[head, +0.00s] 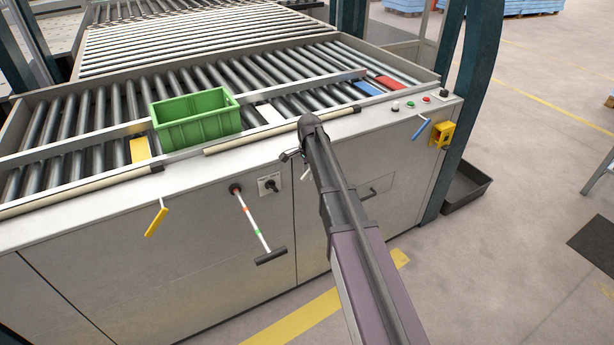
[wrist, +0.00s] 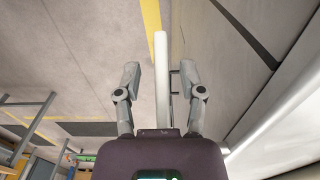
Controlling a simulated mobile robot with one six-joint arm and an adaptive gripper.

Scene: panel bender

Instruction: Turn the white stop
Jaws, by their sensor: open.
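The white stop (head: 269,114) shows as a small white plate among the rollers, just behind the front rail and right of the green crate. In the wrist view a long white bar (wrist: 161,75), which looks like a white lever handle, stands between my two fingers. My gripper (wrist: 161,82) is open, with one finger on each side of the bar and a visible gap to each. In the head view my gripper (head: 297,164) is at the front panel below the white plate. My arm hides most of it and whatever handle is there.
A green crate (head: 196,122) sits on the rollers. Yellow (head: 140,149), blue (head: 367,88) and red (head: 391,82) plates lie along the rail. A yellow lever (head: 156,222), a striped T-handle (head: 258,233) and a blue lever (head: 421,129) project from the front panel.

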